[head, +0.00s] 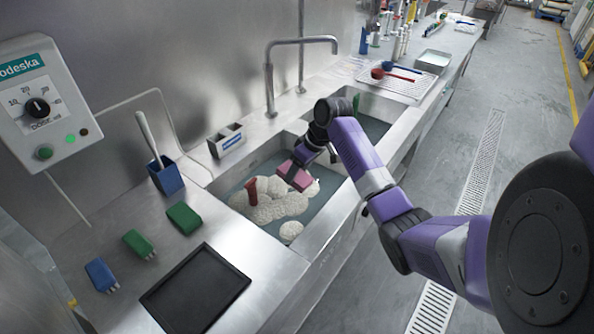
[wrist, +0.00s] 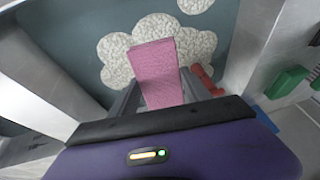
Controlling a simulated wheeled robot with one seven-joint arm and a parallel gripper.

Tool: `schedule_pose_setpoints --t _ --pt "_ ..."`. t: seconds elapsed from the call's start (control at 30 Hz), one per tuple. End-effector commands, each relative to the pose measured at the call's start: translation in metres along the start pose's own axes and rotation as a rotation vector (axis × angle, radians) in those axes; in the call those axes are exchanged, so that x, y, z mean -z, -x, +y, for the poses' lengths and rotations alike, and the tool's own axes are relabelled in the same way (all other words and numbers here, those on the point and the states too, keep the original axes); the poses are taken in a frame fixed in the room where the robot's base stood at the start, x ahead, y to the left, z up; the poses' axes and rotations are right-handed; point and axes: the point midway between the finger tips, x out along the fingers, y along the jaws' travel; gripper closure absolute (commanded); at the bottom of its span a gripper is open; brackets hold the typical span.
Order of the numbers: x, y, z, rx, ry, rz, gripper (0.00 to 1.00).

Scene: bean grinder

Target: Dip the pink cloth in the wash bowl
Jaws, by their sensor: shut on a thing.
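The pink cloth (head: 294,176) is a folded pad, held between the fingers of my gripper (head: 303,168). In the wrist view the cloth (wrist: 155,68) stands out from between the two fingers of my gripper (wrist: 160,98). The wash bowl (head: 325,222) is a steel sink basin with blue-grey water and white foam (head: 280,206). The cloth is over this basin, close above or at the foam. I cannot tell whether it touches the water. The cloth's held end is partly hidden by the fingers.
A red object (head: 251,190) stands in the foam, near the cloth. A tall faucet (head: 270,80) rises behind the basin. A second basin (head: 372,124) lies to the right. Brushes (head: 137,243), a blue holder (head: 166,177) and a black tray (head: 195,290) occupy the left counter.

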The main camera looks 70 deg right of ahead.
Motion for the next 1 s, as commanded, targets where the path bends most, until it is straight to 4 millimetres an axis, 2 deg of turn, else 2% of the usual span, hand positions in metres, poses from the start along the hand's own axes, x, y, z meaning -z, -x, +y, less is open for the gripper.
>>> schedule_pose_setpoints --t 0.03,0.7,1.0 --pt "-0.003 -0.008 0.0 0.002 -0.001 -0.001 0.77" --pt "-0.029 -0.075 0.009 0.003 -0.001 -0.001 0.77" --pt "-0.035 -0.091 0.012 0.0 0.0 0.0 0.77"
